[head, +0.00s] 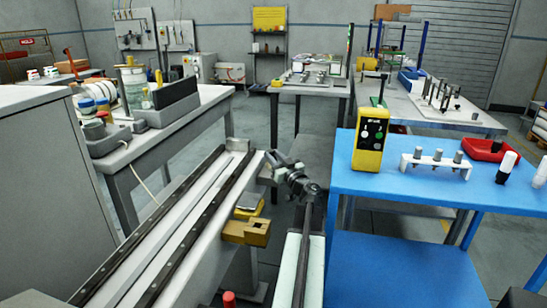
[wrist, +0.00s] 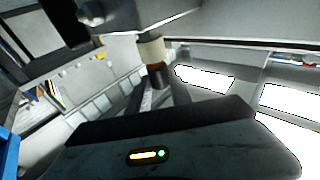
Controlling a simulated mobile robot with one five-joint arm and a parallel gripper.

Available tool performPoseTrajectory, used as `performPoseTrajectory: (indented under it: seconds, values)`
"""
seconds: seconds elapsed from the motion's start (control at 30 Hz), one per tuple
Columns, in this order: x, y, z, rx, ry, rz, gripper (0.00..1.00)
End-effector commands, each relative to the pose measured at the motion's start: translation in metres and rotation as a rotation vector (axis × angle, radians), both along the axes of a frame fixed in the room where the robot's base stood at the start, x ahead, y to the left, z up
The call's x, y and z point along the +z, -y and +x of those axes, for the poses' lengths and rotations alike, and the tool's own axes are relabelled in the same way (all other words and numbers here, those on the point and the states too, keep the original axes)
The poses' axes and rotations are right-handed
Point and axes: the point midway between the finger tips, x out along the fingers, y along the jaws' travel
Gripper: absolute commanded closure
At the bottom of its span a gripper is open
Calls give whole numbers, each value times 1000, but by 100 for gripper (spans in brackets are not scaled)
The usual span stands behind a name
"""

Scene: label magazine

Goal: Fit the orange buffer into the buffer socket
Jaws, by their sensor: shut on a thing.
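My gripper (head: 283,163) shows in the head view at the far end of my arm, beside the end of the grey rail bench. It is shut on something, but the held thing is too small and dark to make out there. In the wrist view a short cylinder (wrist: 154,62) with a cream band and a dark, brown-orange tip stands beyond my gripper's body. I cannot tell whether this is the orange buffer. An ochre notched block (head: 247,232) sits on the bench's right side, below my gripper. I cannot surely pick out the buffer socket.
The grey bench with dark rails (head: 185,225) runs along the left of my arm. A blue table (head: 440,195) on the right carries a yellow control box (head: 370,135), a white rack with pegs (head: 436,162) and a red tray (head: 484,149). A red-topped post (head: 229,298) stands at the bottom.

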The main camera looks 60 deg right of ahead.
Motion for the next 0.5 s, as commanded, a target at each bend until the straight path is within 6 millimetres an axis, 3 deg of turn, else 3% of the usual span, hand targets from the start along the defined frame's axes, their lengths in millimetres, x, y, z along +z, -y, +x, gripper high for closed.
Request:
performPoseTrajectory:
  seconds: [0.47, 0.5]
  values:
    - [-13, 0, 0, 0, 0, 0, 100]
    - [-13, 0, 0, 0, 0, 0, 69]
